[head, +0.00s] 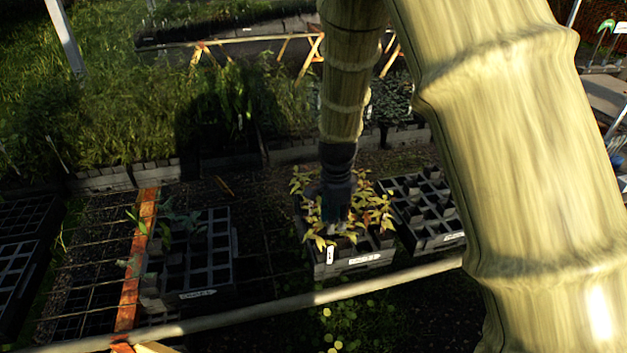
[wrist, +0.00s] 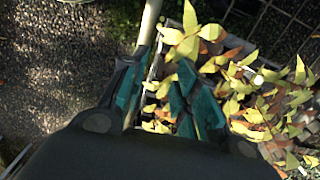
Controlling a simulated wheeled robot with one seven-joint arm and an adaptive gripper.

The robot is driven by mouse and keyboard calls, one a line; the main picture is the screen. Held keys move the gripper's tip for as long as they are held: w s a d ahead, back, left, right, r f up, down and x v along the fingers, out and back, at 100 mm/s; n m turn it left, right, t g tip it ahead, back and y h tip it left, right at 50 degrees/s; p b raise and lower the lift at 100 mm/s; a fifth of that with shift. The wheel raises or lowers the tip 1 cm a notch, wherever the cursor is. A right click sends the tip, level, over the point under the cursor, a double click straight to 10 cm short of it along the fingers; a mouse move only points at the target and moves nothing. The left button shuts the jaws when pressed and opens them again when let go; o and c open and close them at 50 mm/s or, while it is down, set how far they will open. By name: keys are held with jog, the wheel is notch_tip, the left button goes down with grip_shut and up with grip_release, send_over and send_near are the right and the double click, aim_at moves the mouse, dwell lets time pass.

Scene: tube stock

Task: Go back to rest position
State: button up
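My gripper (head: 337,222) points down over the tray of yellow-leaved seedlings (head: 350,262), with my arm reaching down from the top. Leaves surround its lower end, so its fingertips are partly hidden in the head view. In the wrist view my gripper (wrist: 162,62) has its two dark and teal fingers apart, with no object clearly held between them. Yellow and orange leaves (wrist: 208,62) lie beside and behind the right finger. A pale rail shows past the fingertips. I cannot tell whether the fingers touch the leaves.
A black cell tray (head: 441,236) stands close to the right of the seedling tray. Another cell tray (head: 207,262) with a few plants stands to the left, beside an orange-red bar (head: 133,265). A pale rail (head: 300,303) crosses the front. Planted boxes line the back.

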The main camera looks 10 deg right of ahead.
jog(key=s+d+f+n, duration=0.1)
jog(key=s+f+n, duration=0.1)
jog(key=s+f, duration=0.35)
jog(key=s+d+f+n, duration=0.2)
jog(key=f, duration=0.6)
jog(key=s+f+n, duration=0.6)
jog(key=s+f, duration=0.2)
jog(key=s, duration=0.6)
jog(key=s+f+n+b, duration=0.1)
jog(key=s+f+n, duration=0.6)
jog(key=s, duration=0.8)
notch_tip(320, 180, down, 2)
jog(key=shift+f, duration=0.15)
